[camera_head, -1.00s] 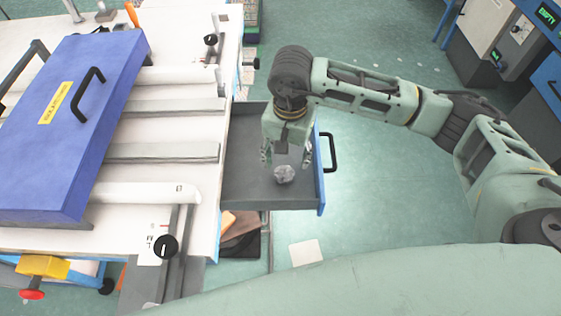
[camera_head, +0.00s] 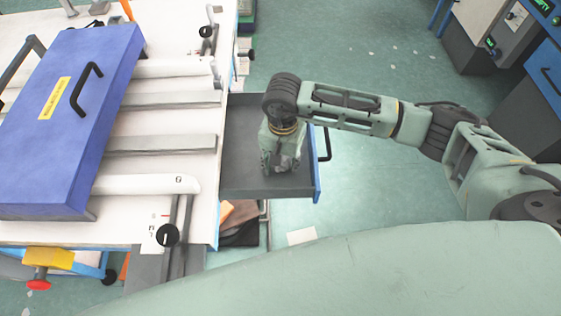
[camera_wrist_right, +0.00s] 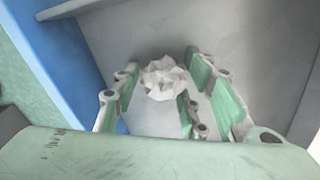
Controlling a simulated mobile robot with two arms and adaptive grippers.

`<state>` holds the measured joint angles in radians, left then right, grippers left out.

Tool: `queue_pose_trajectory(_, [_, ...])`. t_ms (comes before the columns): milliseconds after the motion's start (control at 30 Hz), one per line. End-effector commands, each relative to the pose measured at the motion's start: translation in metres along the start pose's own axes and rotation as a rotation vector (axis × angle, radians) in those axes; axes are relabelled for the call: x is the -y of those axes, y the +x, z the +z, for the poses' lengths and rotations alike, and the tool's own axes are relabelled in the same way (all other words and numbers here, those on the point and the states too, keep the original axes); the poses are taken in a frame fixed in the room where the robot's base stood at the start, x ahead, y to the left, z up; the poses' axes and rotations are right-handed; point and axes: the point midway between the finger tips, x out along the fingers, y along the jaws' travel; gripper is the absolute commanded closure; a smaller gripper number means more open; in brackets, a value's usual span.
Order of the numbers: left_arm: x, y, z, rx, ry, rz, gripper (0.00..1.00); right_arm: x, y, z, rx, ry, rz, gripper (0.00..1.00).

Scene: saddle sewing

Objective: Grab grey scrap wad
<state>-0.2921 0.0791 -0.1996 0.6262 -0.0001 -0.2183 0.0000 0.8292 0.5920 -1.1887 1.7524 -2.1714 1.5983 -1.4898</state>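The grey scrap wad (camera_wrist_right: 164,78) is a crumpled, faceted ball on the floor of the open drawer (camera_head: 240,180). In the right wrist view it sits between the spread fingers of my right gripper (camera_wrist_right: 158,92), toward their tips. The fingers are open, with gaps seen beside the wad. In the head view my right gripper (camera_head: 281,168) points down into the drawer, and the wad (camera_head: 284,162) is mostly hidden by it. My left gripper is not in view.
The drawer has a blue front with a black handle (camera_head: 324,145); the blue front also shows in the wrist view (camera_wrist_right: 75,60). A white workbench (camera_head: 150,160) with rails and a blue lidded case (camera_head: 70,120) lies to the left. Open floor is to the right.

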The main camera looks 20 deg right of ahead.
Motion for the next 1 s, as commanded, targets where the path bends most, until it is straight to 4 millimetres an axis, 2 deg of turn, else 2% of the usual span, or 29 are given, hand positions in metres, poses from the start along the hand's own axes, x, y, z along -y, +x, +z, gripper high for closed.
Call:
queue_pose_trajectory(100, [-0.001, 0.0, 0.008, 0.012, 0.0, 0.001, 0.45, 0.0, 0.0, 0.0, 0.0, 0.0, 0.0, 0.73])
queue_pose_trajectory(267, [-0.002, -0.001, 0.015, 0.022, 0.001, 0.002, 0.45, 0.0, 0.0, 0.0, 0.0, 0.0, 0.0, 0.74])
queue_pose_trajectory(567, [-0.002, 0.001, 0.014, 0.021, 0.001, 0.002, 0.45, 0.0, -0.004, -0.001, -0.001, 0.001, 0.0, 0.74])
queue_pose_trajectory(733, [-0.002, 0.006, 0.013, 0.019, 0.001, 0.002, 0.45, 0.001, -0.02, -0.001, -0.003, 0.0, -0.003, 0.74])
queue_pose_trajectory(833, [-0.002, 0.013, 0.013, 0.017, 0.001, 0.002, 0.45, 0.001, -0.04, -0.002, -0.005, -0.001, -0.005, 0.74])
queue_pose_trajectory(1000, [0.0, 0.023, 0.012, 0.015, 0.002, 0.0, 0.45, -0.024, -0.061, -0.034, -0.005, 0.007, 0.0, 0.74])
